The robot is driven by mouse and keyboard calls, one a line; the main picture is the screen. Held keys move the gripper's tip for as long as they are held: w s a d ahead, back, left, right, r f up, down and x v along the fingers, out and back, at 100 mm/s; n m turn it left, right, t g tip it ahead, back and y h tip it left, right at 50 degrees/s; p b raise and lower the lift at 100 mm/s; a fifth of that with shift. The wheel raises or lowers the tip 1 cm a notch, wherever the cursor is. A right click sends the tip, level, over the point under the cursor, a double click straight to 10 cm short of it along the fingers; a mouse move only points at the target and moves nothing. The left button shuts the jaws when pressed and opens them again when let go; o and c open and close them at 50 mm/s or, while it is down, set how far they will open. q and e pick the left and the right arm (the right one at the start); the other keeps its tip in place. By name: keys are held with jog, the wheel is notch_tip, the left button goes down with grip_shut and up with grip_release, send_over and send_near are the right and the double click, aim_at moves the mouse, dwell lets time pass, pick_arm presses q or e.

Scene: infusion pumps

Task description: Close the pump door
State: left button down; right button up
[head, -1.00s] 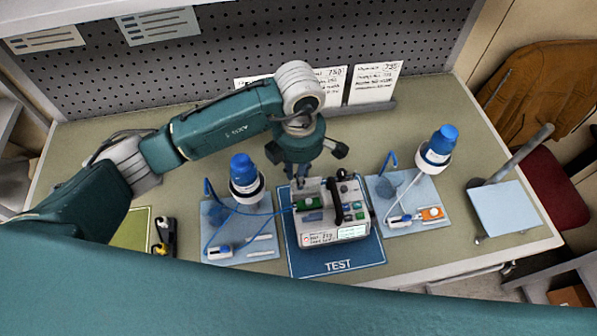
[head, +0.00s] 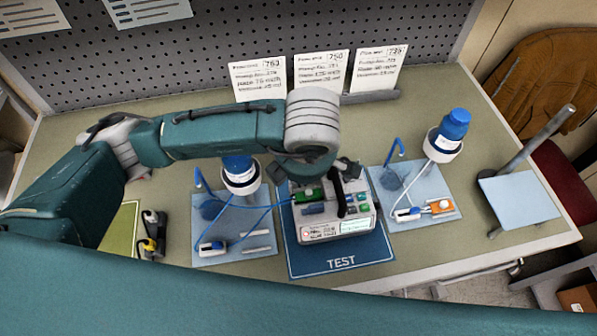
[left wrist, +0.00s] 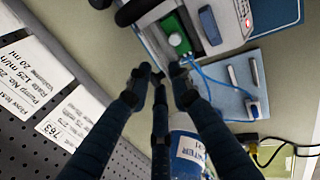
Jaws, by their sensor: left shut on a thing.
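The infusion pump (head: 334,222) stands on the blue TEST mat (head: 350,265). Its left bay is open and shows a green part (head: 307,194), also seen in the left wrist view (left wrist: 177,37). A slate-coloured panel, likely the pump door (left wrist: 209,25), stands beside the bay. My left gripper (left wrist: 160,74) is at the pump's rear edge with its fingers drawn together on a thing, most likely the door's edge; the contact is too small to make out. In the head view my wrist hides the fingertips and the pump's back. My right gripper is not in view.
A blue-capped bottle (head: 238,175) with tubing stands just left of the pump. Another bottle (head: 447,136) and a blue mat (head: 430,178) are at the right. Signs (head: 320,75) lean at the back. A metal post stand (head: 520,195) is far right.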

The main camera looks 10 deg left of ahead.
pick_arm(q)
jog(key=shift+s+d+f+t+b, duration=0.2)
jog(key=shift+s+t+b, duration=0.2)
jog(key=shift+t+b, duration=0.5)
jog(key=shift+s+y+b, duration=0.25)
jog(key=shift+y+b, duration=0.15)
jog(key=shift+s+d+f+t, duration=0.1)
jog(key=shift+s+f+t, duration=0.1)
jog(key=shift+t, duration=0.4)
jog(key=c, duration=1.6)
grip_release()
jog(key=shift+s, duration=0.1)
jog(key=shift+r, duration=0.1)
